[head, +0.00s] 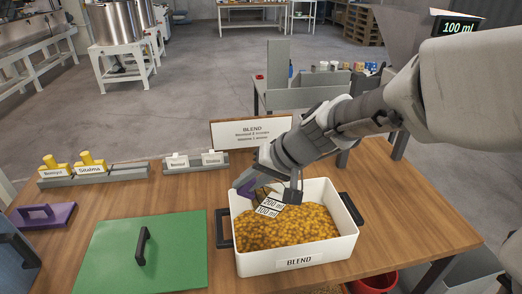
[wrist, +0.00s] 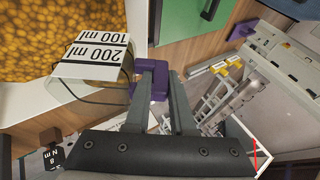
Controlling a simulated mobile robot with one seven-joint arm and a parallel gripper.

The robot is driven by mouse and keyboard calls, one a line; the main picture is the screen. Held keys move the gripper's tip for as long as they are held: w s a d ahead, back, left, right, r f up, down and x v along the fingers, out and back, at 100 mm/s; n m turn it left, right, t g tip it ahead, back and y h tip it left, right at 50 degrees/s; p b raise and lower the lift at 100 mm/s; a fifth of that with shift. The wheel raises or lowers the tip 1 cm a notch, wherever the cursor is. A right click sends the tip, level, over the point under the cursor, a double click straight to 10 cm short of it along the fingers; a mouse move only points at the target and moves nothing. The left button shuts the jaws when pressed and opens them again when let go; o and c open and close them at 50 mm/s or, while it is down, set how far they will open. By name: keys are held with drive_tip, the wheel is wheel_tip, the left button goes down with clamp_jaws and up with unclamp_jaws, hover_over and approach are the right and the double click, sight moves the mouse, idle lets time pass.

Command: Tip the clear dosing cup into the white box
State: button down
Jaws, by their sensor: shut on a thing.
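The white box (head: 298,262), labelled BLEND, stands on the wooden table with black handles at its sides. It holds a bed of orange-yellow grains (head: 290,230), also filling the upper left of the wrist view (wrist: 45,35). The clear dosing cup (head: 268,208) is over the box's back left part, its label reading 200 ml and 100 ml. In the wrist view the cup (wrist: 95,55) looks tilted; I cannot tell whether anything is inside. My gripper (head: 258,188) is shut on the cup's purple handle (wrist: 150,82), near the box's back left corner.
A green board (head: 140,262) with a black handle lies left of the box. Racks with yellow (head: 92,162) and white (head: 212,156) tops and a BLEND sign (head: 252,132) stand behind. A red bucket (head: 375,282) is below the front edge.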

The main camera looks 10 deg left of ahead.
drive_tip(key=shift+w+d+r+y+b, duration=0.15)
drive_tip(key=shift+y+b, duration=0.15)
drive_tip(key=shift+b, duration=0.4)
drive_tip(key=shift+r, duration=0.2)
drive_tip(key=shift+d+y+b, duration=0.25)
drive_tip(key=shift+y+b, duration=0.25)
drive_tip(key=shift+b, duration=0.35)
drive_tip(key=shift+r+y, duration=0.2)
drive_tip(key=shift+y, duration=0.1)
drive_tip(key=shift+d+m+g+y+b, duration=0.15)
drive_tip(key=shift+m+g+y+b, duration=0.15)
drive_tip(key=shift+b, duration=0.3)
drive_tip(key=shift+d+r, duration=0.1)
drive_tip(key=shift+r, duration=0.05)
drive_tip(key=shift+w+d+y+b, duration=0.2)
drive_tip(key=shift+y+b, duration=0.3)
drive_tip(key=shift+b, duration=0.25)
drive_tip(key=shift+d+r, duration=0.1)
drive_tip(key=shift+r, duration=0.05)
drive_tip(key=shift+d+m+y+b, duration=0.25)
drive_tip(key=shift+m+y+b, duration=0.05)
drive_tip(key=shift+y+b, duration=0.35)
